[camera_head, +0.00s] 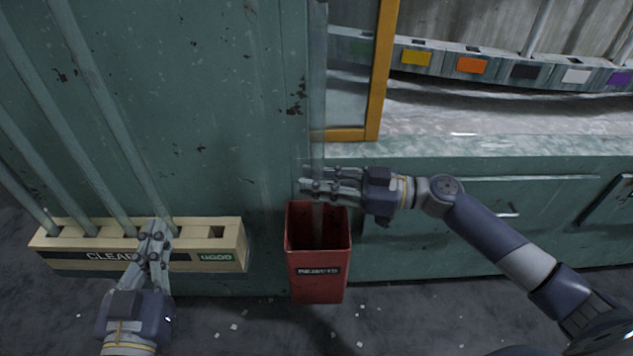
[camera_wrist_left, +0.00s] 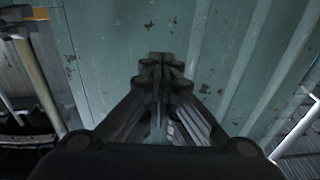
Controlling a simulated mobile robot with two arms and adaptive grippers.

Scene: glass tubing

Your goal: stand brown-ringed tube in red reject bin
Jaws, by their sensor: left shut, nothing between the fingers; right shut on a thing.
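A clear glass tube (camera_head: 318,90) stands nearly upright against the green wall, its top running out of the head view. My right gripper (camera_head: 308,187) is shut on it just above the red reject bin (camera_head: 318,278). The tube's lower part shows inside the bin's open mouth; I cannot tell whether its end touches the bottom. No brown ring can be made out on it. My left gripper (camera_head: 155,236) is shut and empty, in front of the cream rack at the left. Its closed fingers also show in the left wrist view (camera_wrist_left: 160,65).
The cream rack (camera_head: 240,250), marked CLEAR and GOOD, holds several long tubes leaning on the wall. A yellow frame post (camera_head: 384,70) and a counter edge (camera_head: 480,147) lie right of the held tube. Small pale bits litter the floor.

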